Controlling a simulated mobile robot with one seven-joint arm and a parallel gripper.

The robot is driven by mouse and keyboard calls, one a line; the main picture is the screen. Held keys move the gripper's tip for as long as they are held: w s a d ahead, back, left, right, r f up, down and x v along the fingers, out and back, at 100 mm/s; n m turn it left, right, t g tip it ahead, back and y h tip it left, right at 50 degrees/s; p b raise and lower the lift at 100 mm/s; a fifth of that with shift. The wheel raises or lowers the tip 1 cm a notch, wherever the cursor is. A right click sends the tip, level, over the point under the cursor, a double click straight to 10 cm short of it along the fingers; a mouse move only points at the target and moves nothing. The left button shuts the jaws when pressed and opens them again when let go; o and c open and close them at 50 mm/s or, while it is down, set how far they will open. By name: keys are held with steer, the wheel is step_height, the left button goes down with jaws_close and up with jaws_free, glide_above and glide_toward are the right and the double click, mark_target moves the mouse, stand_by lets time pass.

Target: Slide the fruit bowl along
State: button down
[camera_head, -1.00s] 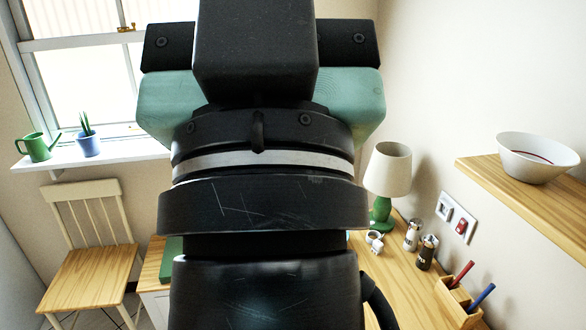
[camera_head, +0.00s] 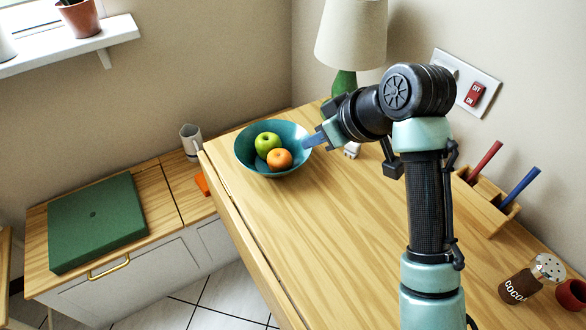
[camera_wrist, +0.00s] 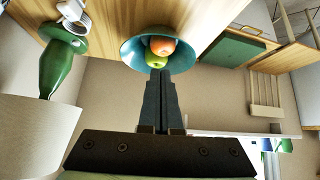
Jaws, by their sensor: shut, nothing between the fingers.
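The teal fruit bowl (camera_head: 249,158) stands upright on the wooden worktop, close to its left edge. It holds a green apple (camera_head: 267,143) and an orange fruit (camera_head: 280,159). My gripper (camera_head: 308,142) is shut and empty, with its fingertips at the bowl's right rim. In the wrist view, the closed fingers (camera_wrist: 158,80) point at the bowl (camera_wrist: 131,53) and overlap its near rim. I cannot tell whether they touch it. The bowl's far right side is partly hidden by the fingers.
A lamp (camera_head: 350,35) with a green base stands behind my gripper. A pen holder (camera_head: 485,205) and a cocoa shaker (camera_head: 519,286) are at the right. The worktop's front is clear.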

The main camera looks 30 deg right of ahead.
mark_target(288, 161)
steer(key=x, duration=0.3)
steer(key=s+b+x, duration=0.1)
steer(key=x, duration=0.2)
steer(key=f+b+x, duration=0.1)
steer(key=x, duration=0.3)
steer(key=shift+s+d+f, duration=0.1)
steer(key=shift+d, duration=0.05)
